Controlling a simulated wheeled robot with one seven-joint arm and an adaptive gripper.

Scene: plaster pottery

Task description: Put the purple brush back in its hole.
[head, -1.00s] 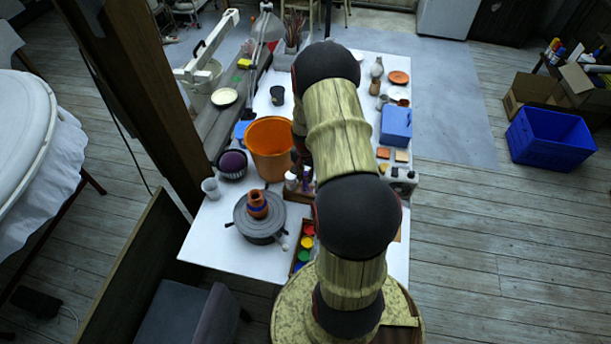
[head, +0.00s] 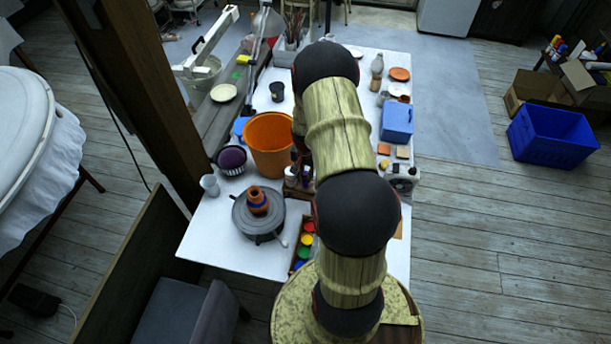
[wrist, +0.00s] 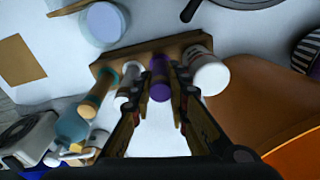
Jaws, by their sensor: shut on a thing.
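The purple brush (wrist: 160,78) is between the fingertips of my gripper (wrist: 158,88) in the wrist view, and the gripper is shut on it. Its purple end is over the wooden holder (wrist: 118,62), between a white bottle at one side and a grey-white tool at the other. From this angle I cannot tell whether the brush is in its hole or just above it. In the head view the holder (head: 294,193) stands on the white table beside the orange bucket. My arm hides most of the gripper there.
A white bottle (wrist: 209,74), a grey-white tool (wrist: 128,88) and an orange-and-teal tool (wrist: 100,88) stand in the holder, close to my fingers. The orange bucket (head: 269,146) is behind it. A potter's wheel (head: 250,222) with a small pot and a paint tray (head: 299,262) are nearer.

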